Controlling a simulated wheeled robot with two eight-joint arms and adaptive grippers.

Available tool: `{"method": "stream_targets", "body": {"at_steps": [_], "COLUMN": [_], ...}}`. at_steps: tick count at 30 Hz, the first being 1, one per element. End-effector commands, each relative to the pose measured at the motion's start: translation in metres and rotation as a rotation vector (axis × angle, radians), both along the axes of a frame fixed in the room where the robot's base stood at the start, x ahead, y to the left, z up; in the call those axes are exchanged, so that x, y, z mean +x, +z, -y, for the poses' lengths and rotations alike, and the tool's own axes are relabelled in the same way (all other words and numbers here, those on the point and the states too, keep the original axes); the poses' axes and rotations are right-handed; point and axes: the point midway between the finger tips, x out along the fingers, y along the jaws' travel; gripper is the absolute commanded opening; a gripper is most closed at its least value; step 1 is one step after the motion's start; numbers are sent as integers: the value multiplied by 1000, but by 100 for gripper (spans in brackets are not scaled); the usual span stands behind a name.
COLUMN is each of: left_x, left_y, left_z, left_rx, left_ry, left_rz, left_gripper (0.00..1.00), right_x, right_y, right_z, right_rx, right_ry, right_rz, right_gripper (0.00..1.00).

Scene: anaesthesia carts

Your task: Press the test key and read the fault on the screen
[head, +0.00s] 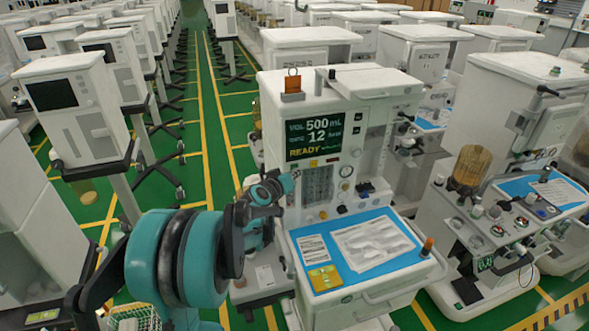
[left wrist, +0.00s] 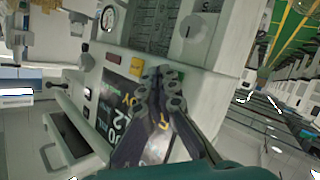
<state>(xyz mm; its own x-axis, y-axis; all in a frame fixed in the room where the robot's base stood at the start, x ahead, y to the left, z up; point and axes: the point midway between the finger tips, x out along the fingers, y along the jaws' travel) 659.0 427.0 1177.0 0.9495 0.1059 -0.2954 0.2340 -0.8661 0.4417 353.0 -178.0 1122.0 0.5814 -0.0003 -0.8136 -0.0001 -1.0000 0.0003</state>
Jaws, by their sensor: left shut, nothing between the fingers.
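The cart in front of me has a dark screen (head: 327,132) that reads "VOL 500 mL", "12" and "READY" in yellow; no fault text shows on it. A small orange key (head: 313,163) sits just under the screen. Which one is the test key, I cannot tell. My left gripper (head: 295,175) is shut and empty near the screen's lower left; its tips also show in the left wrist view (left wrist: 159,72). Contact cannot be told.
A blue mat (head: 325,278) with papers and a yellow pad lies on the cart's worktop. Another cart (head: 500,215) stands close on the right. A green aisle (head: 205,100) runs back on the left.

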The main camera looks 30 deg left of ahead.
Motion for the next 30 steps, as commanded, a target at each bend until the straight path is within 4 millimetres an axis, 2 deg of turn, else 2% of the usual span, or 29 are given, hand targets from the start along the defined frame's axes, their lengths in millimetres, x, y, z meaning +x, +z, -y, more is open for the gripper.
{"method": "stream_targets", "body": {"at_steps": [30], "left_x": [5], "left_y": [0], "left_z": [-6], "left_rx": [0], "left_ry": [0], "left_rz": [0], "left_gripper": [0], "right_x": [0], "right_y": [-1], "right_z": [0], "right_rx": [0], "right_ry": [0], "right_rz": [0], "right_gripper": [40]}}
